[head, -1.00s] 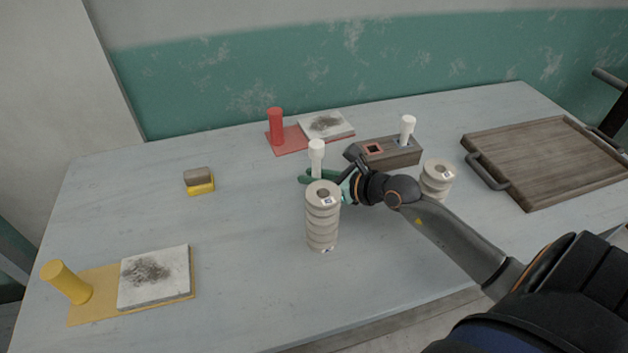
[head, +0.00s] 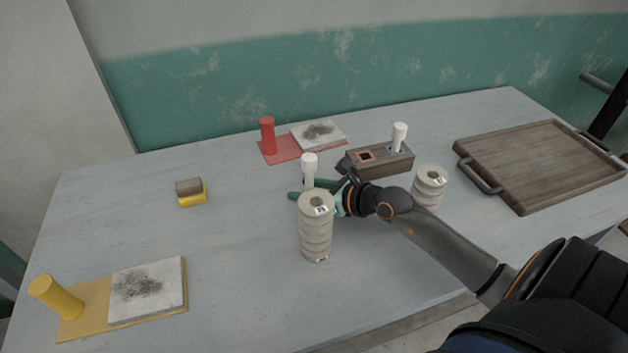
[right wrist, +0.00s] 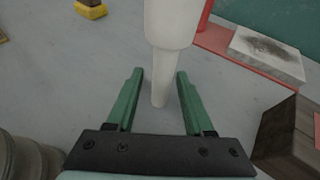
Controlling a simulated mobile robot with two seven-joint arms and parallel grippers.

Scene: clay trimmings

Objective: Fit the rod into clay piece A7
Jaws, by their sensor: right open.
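A white rod (head: 309,172) with a thick head stands upright behind the front stack of ringed, pale clay pieces (head: 316,232). In the right wrist view the rod (right wrist: 172,22) narrows to a thin shaft between my green fingers. My right gripper (head: 305,189) is open, with a finger on either side of the shaft and gaps showing (right wrist: 160,72). In the head view the front stack hides part of the fingers. The front stack has a hole in its top and a small label; a second stack (head: 430,178) is behind my forearm. I cannot read A7 on either. My left gripper is out of view.
A wooden block (head: 380,168) with a reddish square socket holds another white rod (head: 398,136). A wooden tray (head: 540,165) is at right. Red (head: 267,135) and yellow (head: 55,297) cylinders stand by tiles. A sponge-like block (head: 191,192) is at left.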

